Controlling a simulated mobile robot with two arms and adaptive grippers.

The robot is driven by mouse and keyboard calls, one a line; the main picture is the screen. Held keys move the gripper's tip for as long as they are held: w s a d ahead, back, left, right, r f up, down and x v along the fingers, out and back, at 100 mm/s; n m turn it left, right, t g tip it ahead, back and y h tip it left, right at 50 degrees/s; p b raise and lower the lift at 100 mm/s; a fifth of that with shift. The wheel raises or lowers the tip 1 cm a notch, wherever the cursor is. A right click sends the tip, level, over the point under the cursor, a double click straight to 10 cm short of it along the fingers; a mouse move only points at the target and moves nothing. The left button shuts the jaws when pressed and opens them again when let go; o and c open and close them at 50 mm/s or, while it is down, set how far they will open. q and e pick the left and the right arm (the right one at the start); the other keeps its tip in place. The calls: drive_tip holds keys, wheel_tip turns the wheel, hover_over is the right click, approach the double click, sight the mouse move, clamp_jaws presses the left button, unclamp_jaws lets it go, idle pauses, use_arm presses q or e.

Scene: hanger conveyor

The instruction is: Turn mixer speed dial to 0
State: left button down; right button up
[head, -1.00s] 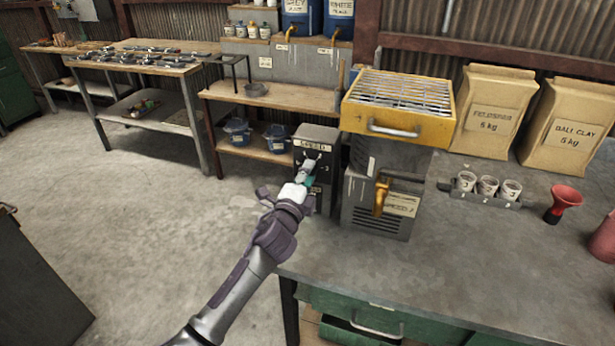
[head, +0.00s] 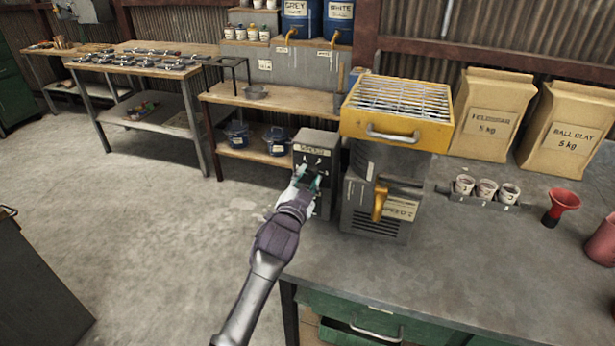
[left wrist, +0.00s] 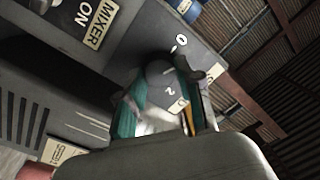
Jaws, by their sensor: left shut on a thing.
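The dark speed control box (head: 327,148) stands on the near left corner of the grey bench, beside the mixer (head: 372,215) with its yellow grated top. My left gripper (head: 309,177) is at the front face of this box. In the left wrist view my gripper (left wrist: 168,98) has its teal-padded fingers on both sides of the round grey dial (left wrist: 158,70), shut on it. A 0 mark and a 2 mark show on the panel around the dial. The dial's pointer is partly hidden by the fingers, so its exact setting is unclear. My right gripper is out of view.
The mixer's brass spout (head: 380,203) is just right of my left gripper. Small cups in a rack (head: 484,199), a red funnel (head: 563,205) and paper sacks (head: 492,112) are farther right. The bench front is clear.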

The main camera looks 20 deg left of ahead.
use_arm(q)
drive_tip(key=n+p, duration=0.1)
drive_tip(key=n, duration=0.3)
drive_tip(key=shift+n, duration=0.3)
drive_tip(key=c, duration=1.9)
unclamp_jaws()
clamp_jaws()
drive_tip(key=o, duration=1.2)
unclamp_jaws()
drive_tip(key=shift+c, duration=0.2)
drive_tip(key=shift+s, duration=0.2)
drive_tip(key=s, duration=1.1)
drive_tip(key=shift+s+d, duration=0.15)
drive_tip(key=shift+s, duration=0.2)
